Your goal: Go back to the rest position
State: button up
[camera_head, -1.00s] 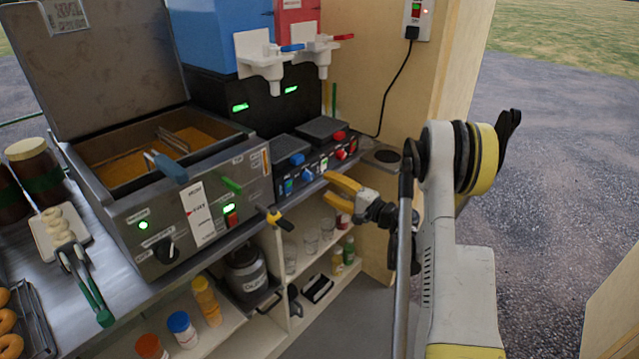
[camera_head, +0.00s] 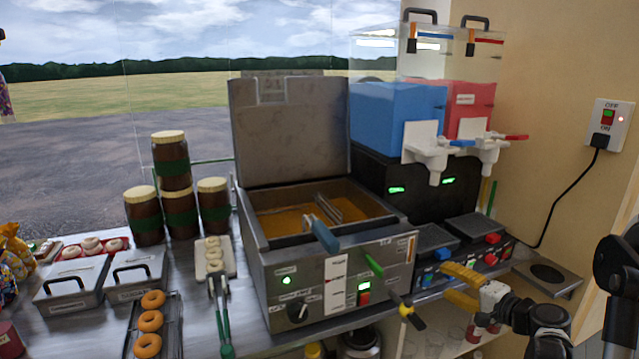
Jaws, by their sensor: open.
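My arm runs off to the right edge of the picture. The task names no object other than my arm's own pose.
A metal fryer (camera_head: 330,275) with its lid up stands left of my gripper. The slush machine (camera_head: 425,185) is behind it. A wall socket (camera_head: 609,124) with a black cable is at right. Doughnuts on a tray (camera_head: 171,330), tongs (camera_head: 222,318) and jars (camera_head: 180,212) fill the left counter.

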jog(key=s+a+r+n+g+h, duration=0.1)
jog(key=s+a+r+n+g, duration=0.2)
jog(key=s+a, duration=0.35)
jog(key=s+a+r+n+g+h, duration=0.1)
jog(key=s+a+r+n+g, duration=0.15)
jog(key=s+a, duration=0.4)
jog(key=s+a+n+h, duration=0.1)
jog(key=s+n+h, duration=0.1)
jog(key=s, duration=0.7)
jog(key=s+a+n+g+h, duration=0.1)
jog(key=s+a+n+h, duration=0.1)
jog(key=s, duration=0.7)
jog(key=shift+s+n+h, duration=0.3)
jog(key=shift+n, duration=0.55)
